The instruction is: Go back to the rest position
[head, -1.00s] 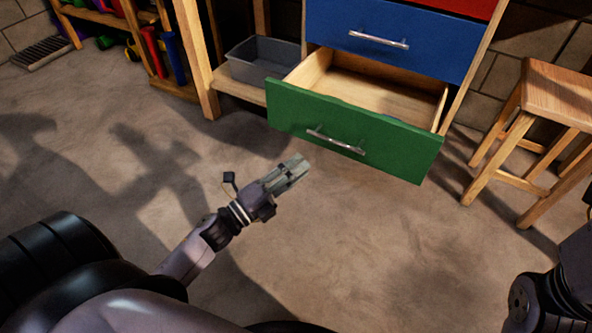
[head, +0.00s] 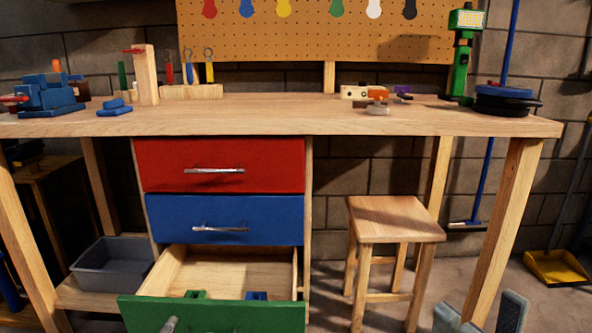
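My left gripper is not in view. The green drawer (head: 222,314) is pulled open at the lower left, with a green object (head: 196,295) and a blue object (head: 257,296) inside. The blue drawer (head: 222,220) and the red drawer (head: 270,160) above it are shut.
The workbench (head: 270,122) spans the view, with a blue vise (head: 50,93) at left and dark discs (head: 505,98) at right. A wooden stool (head: 395,218) stands right of the drawers. A grey bin (head: 112,262) sits on the lower shelf at left.

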